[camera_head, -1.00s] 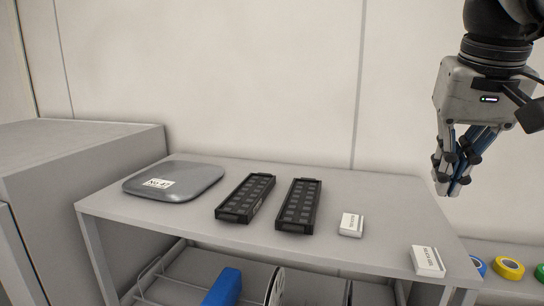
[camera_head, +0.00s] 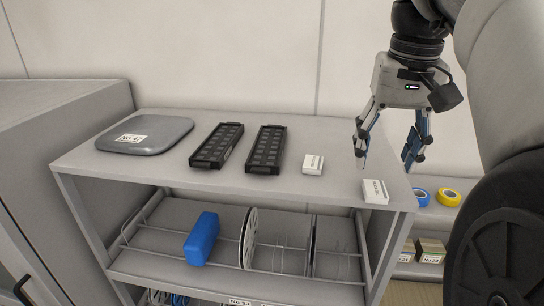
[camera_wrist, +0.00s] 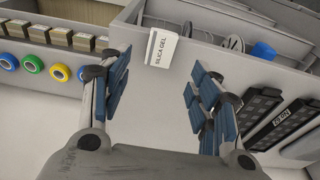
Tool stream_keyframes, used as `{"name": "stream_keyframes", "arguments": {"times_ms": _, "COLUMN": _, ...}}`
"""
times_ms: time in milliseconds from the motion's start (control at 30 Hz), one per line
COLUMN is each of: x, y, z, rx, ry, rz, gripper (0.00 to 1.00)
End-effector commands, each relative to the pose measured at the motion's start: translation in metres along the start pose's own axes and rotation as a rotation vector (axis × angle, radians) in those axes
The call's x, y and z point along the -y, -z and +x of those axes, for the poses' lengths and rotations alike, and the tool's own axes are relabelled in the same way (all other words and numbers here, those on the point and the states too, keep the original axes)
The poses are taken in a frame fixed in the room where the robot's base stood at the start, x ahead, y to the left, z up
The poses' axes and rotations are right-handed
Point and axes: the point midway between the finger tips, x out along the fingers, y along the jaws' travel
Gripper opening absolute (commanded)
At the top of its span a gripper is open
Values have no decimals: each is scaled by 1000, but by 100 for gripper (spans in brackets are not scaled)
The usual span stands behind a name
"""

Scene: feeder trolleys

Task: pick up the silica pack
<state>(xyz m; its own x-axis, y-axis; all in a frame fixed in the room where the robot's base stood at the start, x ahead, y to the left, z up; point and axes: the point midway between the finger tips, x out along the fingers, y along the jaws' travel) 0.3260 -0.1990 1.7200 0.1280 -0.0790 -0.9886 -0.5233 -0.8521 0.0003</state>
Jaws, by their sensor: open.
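The silica pack (camera_head: 375,191) is a small white box on the front right corner of the trolley's top shelf. In the wrist view, the pack (camera_wrist: 160,47) shows its "SILICA GEL" label, seen between and beyond my fingertips. My gripper (camera_head: 388,158) is open, pointing down above and slightly behind the pack, with nothing between its fingers. In the wrist view, my gripper (camera_wrist: 160,72) has its blue-padded fingers spread wide, and no contact with the pack is visible.
A second small white box (camera_head: 313,165) lies left of the pack, then two black trays (camera_head: 265,150) and a flat grey case (camera_head: 146,134). A lower shelf holds a blue block (camera_head: 202,238) and reels. Tape rolls (camera_head: 448,197) sit on the right-hand shelf.

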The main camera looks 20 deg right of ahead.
Motion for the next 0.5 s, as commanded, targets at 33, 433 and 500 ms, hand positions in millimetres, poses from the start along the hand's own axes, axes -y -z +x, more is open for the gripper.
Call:
{"name": "stream_keyframes", "arguments": {"times_ms": 33, "x": 0, "y": -1, "z": 7, "rx": 2, "ry": 0, "rz": 0, "gripper": 57}}
{"name": "stream_keyframes", "arguments": {"times_ms": 433, "x": 0, "y": -9, "z": 46, "rx": 3, "ry": 0, "rz": 0, "gripper": 57}}
{"name": "stream_keyframes", "arguments": {"times_ms": 500, "x": 0, "y": -8, "z": 56, "rx": 2, "ry": 0, "rz": 0, "gripper": 57}}
